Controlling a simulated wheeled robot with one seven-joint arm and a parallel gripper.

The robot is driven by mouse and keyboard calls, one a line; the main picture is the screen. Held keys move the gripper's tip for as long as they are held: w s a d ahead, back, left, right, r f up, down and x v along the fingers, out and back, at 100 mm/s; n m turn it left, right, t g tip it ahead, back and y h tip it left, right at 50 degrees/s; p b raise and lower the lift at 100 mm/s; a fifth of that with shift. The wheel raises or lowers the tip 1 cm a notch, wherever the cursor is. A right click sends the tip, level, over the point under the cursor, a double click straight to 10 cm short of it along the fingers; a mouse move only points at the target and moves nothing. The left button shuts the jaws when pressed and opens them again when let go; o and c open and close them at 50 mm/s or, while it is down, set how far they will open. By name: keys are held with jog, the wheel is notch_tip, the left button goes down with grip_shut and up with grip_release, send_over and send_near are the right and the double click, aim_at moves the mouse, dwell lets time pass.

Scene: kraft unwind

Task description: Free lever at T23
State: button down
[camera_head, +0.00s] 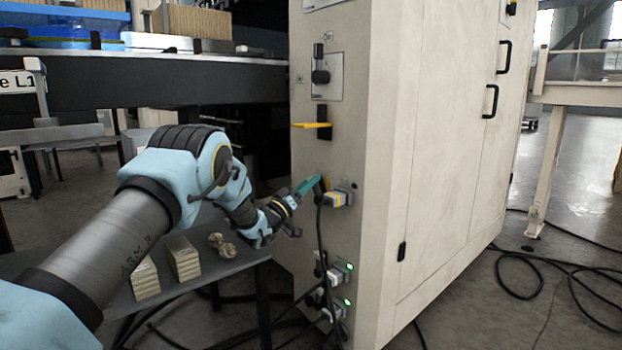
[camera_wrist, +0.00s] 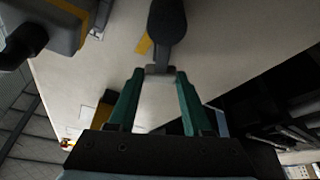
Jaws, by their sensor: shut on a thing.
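My gripper (camera_head: 312,183) is at the narrow face of the beige cabinet, its teal fingers pointing at the panel. In the wrist view my gripper (camera_wrist: 159,76) is shut on the small grey end of a black, rounded lever (camera_wrist: 167,20). The lever shows only as a small dark shape at the fingertips in the head view. A yellow mark (camera_wrist: 144,44) lies on the panel beside it. A grey and yellow connector (camera_head: 338,198) sits just right of the fingertips; its housing also fills the upper left of the wrist view (camera_wrist: 58,20). No T23 label is readable.
A black cable (camera_head: 319,235) hangs close below my gripper. Lower connectors with green lights (camera_head: 346,268) and a yellow bracket (camera_head: 318,125) above project from the cabinet (camera_head: 440,150). A grey table (camera_head: 215,268) with stacked blocks (camera_head: 182,258) stands below my arm.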

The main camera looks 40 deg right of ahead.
jog(key=shift+w+f+n+t+y+p, duration=0.45)
jog(key=shift+f+n+t+y+p, duration=0.1)
jog(key=shift+n, duration=1.25)
jog(key=shift+w+f+n+t+y+p, duration=0.5)
jog(key=shift+f+n+t+y, duration=0.1)
jog(key=shift+n, duration=1.2)
jog(key=shift+w+f+n+t+y+p, duration=0.45)
jog(key=shift+f+n+t+y+p, duration=0.1)
jog(key=shift+n, duration=1.25)
jog(key=shift+c, duration=1.6)
grip_release()
jog(key=p+v, duration=0.1)
jog(key=v, duration=0.9)
jog(key=shift+a, duration=0.35)
jog(key=shift+s, duration=0.1)
